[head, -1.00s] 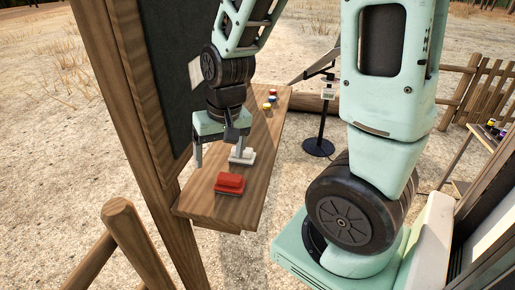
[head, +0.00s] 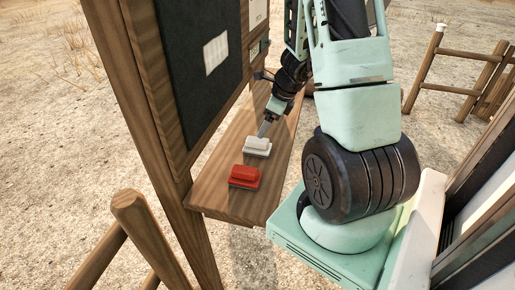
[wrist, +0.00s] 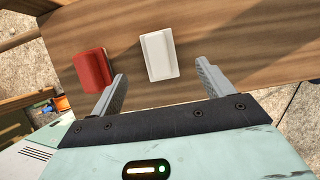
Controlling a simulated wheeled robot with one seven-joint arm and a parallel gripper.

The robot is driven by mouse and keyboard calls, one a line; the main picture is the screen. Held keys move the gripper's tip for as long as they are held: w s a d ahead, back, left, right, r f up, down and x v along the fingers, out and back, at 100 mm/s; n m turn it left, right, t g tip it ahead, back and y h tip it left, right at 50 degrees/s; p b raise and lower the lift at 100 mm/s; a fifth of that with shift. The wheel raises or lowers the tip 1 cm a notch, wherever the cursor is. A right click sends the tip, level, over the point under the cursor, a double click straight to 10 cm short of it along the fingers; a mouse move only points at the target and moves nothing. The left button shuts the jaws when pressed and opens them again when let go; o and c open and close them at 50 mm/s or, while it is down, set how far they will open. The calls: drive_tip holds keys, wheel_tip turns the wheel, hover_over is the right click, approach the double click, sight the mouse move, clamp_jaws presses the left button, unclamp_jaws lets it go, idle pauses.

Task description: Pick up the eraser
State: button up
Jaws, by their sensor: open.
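Two block-shaped erasers lie on the wooden ledge (head: 222,190) below the dark board. One is white (head: 257,147) and the other is red (head: 244,177), nearer the ledge's front end. In the wrist view the white eraser (wrist: 158,54) lies ahead of my gripper (wrist: 161,76), between the lines of its two fingers. The red eraser (wrist: 93,70) is just left of the left finger. My gripper is open and empty. In the head view my gripper (head: 266,128) is just behind the white eraser; contact cannot be told.
The dark board (head: 190,60) with a pale sheet (head: 216,53) rises along the ledge's left side. A wooden post (head: 150,120) and rail (head: 140,225) stand at the front left. The ledge's front end is bare.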

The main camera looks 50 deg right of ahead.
sight(258, 139)
drive_tip(key=x, duration=0.4)
drive_tip(key=shift+w+f, duration=0.1)
drive_tip(key=shift+f, duration=0.15)
drive_tip(key=shift+s+b+x, duration=0.15)
drive_tip(key=shift+b+x, duration=0.05)
drive_tip(key=shift+x, duration=1.1)
drive_tip(key=shift+s+b+x, duration=0.1)
drive_tip(key=shift+b+x, duration=0.05)
drive_tip(key=shift+x, duration=1.2)
drive_tip(key=shift+a, duration=0.1)
drive_tip(key=c, duration=1.1)
